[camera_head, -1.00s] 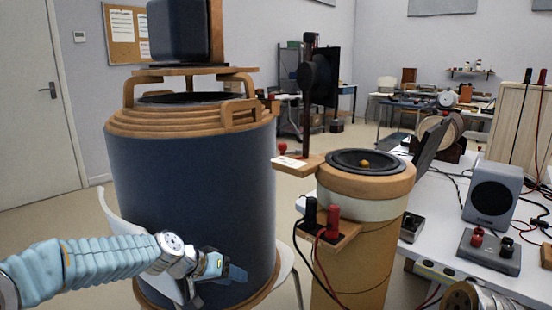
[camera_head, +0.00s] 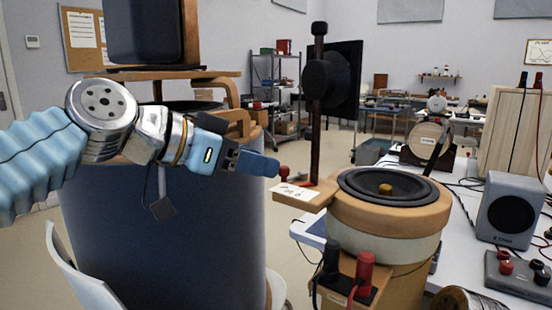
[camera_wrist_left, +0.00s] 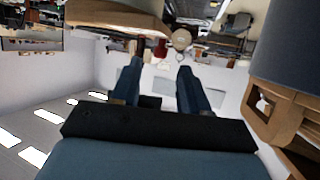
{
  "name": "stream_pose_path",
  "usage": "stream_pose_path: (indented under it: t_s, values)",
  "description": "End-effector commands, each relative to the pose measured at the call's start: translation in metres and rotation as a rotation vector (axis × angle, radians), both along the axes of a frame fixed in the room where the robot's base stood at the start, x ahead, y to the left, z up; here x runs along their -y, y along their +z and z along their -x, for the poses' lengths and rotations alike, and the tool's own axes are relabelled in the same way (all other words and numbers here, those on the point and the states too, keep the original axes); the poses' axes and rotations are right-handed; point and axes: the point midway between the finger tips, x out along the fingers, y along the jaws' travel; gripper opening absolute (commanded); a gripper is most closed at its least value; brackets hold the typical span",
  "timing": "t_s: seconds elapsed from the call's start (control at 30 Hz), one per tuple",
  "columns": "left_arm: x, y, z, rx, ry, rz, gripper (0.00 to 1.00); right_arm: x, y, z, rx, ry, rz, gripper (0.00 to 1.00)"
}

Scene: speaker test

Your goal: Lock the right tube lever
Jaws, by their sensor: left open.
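The right tube (camera_head: 385,250) is a tan cylinder with a pale band and a black speaker cone (camera_head: 390,185) on top. A wooden ledge (camera_head: 305,199) with a white label juts from its left side. A small red knob (camera_head: 283,172), seemingly the lever's end, shows above the ledge beside a dark upright post (camera_head: 317,130). My left gripper (camera_head: 272,165) is just left of the knob, its fingers pointing right; contact cannot be told. In the left wrist view its open fingers (camera_wrist_left: 157,75) are apart and empty, with the red knob (camera_wrist_left: 160,48) beyond them. My right gripper is not in view.
A big dark blue cylinder (camera_head: 165,235) with wooden rings stands behind my left arm. Red and black terminals (camera_head: 366,262) stick out from the right tube's front. A white table (camera_head: 465,215) with a grey speaker (camera_head: 510,210) lies to the right.

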Motion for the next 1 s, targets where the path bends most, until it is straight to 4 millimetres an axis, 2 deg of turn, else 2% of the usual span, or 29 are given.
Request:
stream_pose_path:
  t_s: [0.03, 0.27, 0.63, 0.9, 0.93, 1.0]
  values:
    - [0.007, 0.000, -0.006, -0.004, -0.003, -0.001, 0.45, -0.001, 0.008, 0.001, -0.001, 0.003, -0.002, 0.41]
    - [0.031, -0.014, -0.022, -0.003, -0.001, 0.001, 0.45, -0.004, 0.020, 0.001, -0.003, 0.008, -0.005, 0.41]
    - [0.036, -0.019, -0.025, 0.000, 0.001, 0.000, 0.45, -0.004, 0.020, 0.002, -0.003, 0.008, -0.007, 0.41]
    - [0.036, -0.018, -0.025, 0.000, 0.001, 0.000, 0.03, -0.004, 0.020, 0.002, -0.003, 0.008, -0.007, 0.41]
    - [0.036, -0.018, -0.025, 0.000, 0.001, 0.000, 0.00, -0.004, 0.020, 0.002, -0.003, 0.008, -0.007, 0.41]
    - [0.036, -0.018, -0.025, 0.000, 0.001, 0.000, 0.00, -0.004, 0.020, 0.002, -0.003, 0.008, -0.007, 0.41]
